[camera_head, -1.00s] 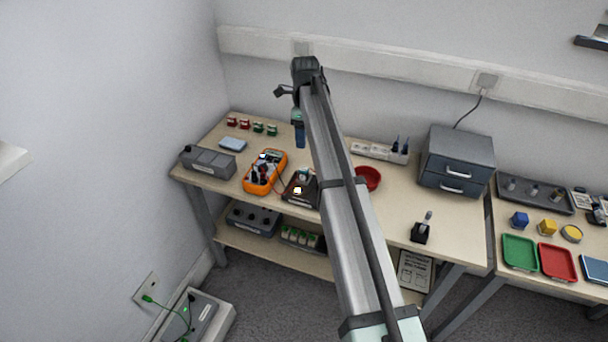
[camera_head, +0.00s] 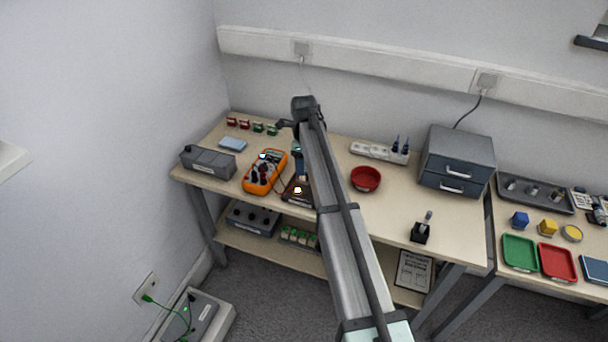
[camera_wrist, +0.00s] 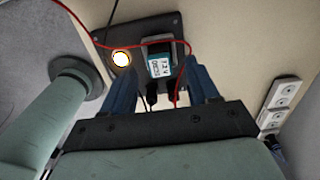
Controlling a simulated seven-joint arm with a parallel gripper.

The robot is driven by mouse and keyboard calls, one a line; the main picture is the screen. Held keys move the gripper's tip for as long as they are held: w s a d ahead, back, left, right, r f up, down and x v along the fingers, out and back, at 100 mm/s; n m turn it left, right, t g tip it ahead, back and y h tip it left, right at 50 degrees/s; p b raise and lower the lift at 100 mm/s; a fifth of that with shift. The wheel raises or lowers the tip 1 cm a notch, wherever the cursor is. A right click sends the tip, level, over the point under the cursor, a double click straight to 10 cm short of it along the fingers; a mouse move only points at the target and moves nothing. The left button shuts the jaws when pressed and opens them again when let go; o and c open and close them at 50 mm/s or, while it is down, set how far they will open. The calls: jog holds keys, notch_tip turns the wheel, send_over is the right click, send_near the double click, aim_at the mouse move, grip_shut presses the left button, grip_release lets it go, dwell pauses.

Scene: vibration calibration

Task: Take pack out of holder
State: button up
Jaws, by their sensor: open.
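The pack (camera_wrist: 160,62) is a small dark block with a white and blue label, seen in the wrist view. It sits in the dark holder plate (camera_wrist: 121,37), which has a lit round lamp (camera_wrist: 121,59). In the head view the holder (camera_head: 293,196) is on the bench, and my arm partly covers it. My gripper (camera_wrist: 170,72) is open, with its blue fingers pointing at the pack, one to each side in the wrist view. Whether the fingertips reach down beside the pack is unclear. A red wire (camera_wrist: 128,46) crosses near the pack and fingers.
An orange multimeter (camera_head: 265,172) stands just left of the holder. A red bowl (camera_head: 366,179) and a white power strip (camera_head: 378,152) are to the right and behind. A grey drawer unit (camera_head: 457,161) stands at the bench's right end. Bench between bowl and drawers is clear.

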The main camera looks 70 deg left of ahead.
jog(key=shift+f, duration=0.85)
jog(key=shift+c, duration=0.3)
grip_shut()
